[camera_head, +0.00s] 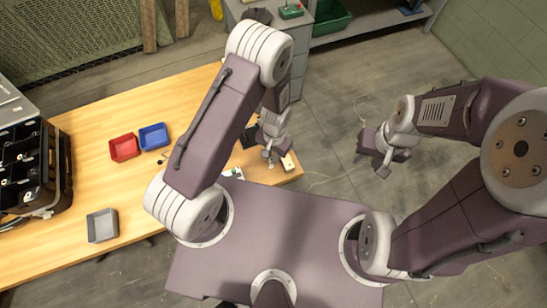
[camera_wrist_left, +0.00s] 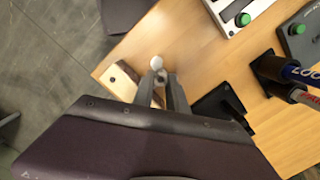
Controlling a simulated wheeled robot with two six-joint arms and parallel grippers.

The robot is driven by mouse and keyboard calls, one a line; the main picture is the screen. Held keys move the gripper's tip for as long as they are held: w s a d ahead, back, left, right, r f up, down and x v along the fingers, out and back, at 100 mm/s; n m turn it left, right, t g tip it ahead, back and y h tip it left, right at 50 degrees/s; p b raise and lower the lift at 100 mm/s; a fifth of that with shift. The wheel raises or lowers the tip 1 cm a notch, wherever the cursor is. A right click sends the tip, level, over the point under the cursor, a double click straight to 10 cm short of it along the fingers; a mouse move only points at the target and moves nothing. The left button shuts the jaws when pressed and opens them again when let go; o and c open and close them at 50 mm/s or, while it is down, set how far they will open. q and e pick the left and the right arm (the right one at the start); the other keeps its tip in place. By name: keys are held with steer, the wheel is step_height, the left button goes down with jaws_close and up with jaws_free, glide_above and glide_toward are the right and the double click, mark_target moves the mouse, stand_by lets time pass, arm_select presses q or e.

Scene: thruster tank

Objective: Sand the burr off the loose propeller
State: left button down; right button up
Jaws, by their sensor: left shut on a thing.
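My left gripper (camera_head: 270,154) is low over the right end of the wooden table. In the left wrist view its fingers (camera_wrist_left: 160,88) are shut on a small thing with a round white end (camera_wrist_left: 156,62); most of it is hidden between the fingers. A wooden block (camera_head: 287,162) with a dark spot on it lies beside the gripper at the table's edge, also in the left wrist view (camera_wrist_left: 121,80). I cannot make out the propeller or its burr for certain. My right gripper (camera_head: 371,164) hangs over the floor, apparently open and empty.
The wooden table (camera_head: 90,150) carries a red bin (camera_head: 124,147), a blue bin (camera_head: 154,136), a grey bin (camera_head: 102,225) and a black rack (camera_head: 28,165). The left wrist view shows green-button boxes (camera_wrist_left: 298,35), a black holder with tubes (camera_wrist_left: 272,70) and a black object (camera_wrist_left: 219,106).

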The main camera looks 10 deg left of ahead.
arm_select(q)
steer(key=shift+w, duration=0.2)
steer(key=shift+w+a, duration=0.4)
steer(key=shift+w, duration=0.05)
steer(key=shift+r, duration=0.1)
steer(key=r+p, duration=0.1)
steer(key=a+r+p, duration=0.1)
steer(key=r+p, duration=0.1)
steer(key=s+r+p, duration=0.1)
steer(key=r, duration=0.1)
steer(key=shift+s+a+p, duration=0.1)
steer(key=shift+a+p, duration=0.2)
steer(key=shift+p, duration=0.05)
steer(key=shift+f, duration=0.1)
